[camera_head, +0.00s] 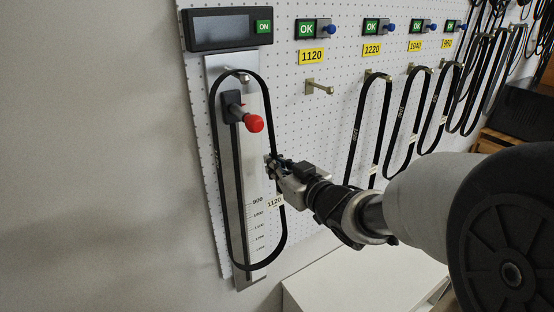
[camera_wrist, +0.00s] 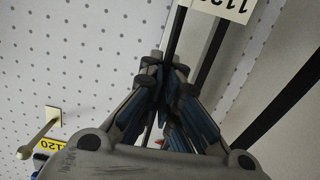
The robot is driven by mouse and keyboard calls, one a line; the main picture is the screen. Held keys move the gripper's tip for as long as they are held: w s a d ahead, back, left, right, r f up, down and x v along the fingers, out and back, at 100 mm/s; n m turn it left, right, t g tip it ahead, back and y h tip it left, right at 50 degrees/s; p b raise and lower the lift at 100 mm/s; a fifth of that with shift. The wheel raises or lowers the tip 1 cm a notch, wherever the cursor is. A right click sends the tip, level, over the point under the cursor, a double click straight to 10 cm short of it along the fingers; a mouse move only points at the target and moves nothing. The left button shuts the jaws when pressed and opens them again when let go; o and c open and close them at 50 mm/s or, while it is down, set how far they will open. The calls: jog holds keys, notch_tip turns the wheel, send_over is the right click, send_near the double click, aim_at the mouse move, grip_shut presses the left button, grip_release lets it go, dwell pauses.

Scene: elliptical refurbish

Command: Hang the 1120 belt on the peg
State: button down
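The 1120 belt (camera_head: 214,150) is a long black loop hanging on the measuring gauge (camera_head: 243,265) at the left of the pegboard. Its top runs over the gauge's upper peg (camera_head: 243,78), and its white 1120 tag (camera_head: 275,201) is on the right strand. The tag also shows in the wrist view (camera_wrist: 222,8). My gripper (camera_head: 271,163) is at the right strand, above the tag. In the wrist view the fingers (camera_wrist: 166,75) close around this strand. The empty peg (camera_head: 319,88) under the yellow 1120 label (camera_head: 311,57) also shows in the wrist view (camera_wrist: 40,138).
A red-knobbed handle (camera_head: 253,123) sticks out inside the belt loop. Belts hang on the pegs to the right, the nearest under the 1220 label (camera_head: 372,50). A white surface (camera_head: 350,288) lies below. The board around the empty peg is clear.

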dwell(0.4)
jog(key=c, duration=1.7)
grip_release()
jog(key=shift+s+d, duration=0.1)
jog(key=v, duration=1.1)
jog(key=s+d+f+m+g+h+b, duration=0.1)
jog(key=s+d+f+m+h+b, duration=0.2)
jog(key=d+f+h+b, duration=0.3)
jog(key=s+d+f+m+g+h+b, duration=0.1)
jog(key=s+d+f+m+h+b, duration=0.25)
jog(key=d+f+b, duration=0.35)
jog(key=s+a+f+g+b, duration=0.1)
jog(key=s+f+g+b, duration=0.1)
jog(key=s+f, duration=0.2)
jog(key=s+a+f+g+b, duration=0.1)
jog(key=s+f+g+b, duration=0.1)
jog(key=s+f, duration=0.3)
jog(key=s+a+f+m+g+b, duration=0.1)
jog(key=s+f+g+b, duration=0.1)
jog(key=s+f, duration=0.3)
jog(key=shift+s+f+g, duration=0.15)
jog(key=shift+s+g, duration=0.1)
jog(key=shift+s, duration=0.75)
jog(key=shift+s+f+g, duration=0.1)
jog(key=shift+s+g, duration=0.15)
jog(key=shift+s, duration=0.8)
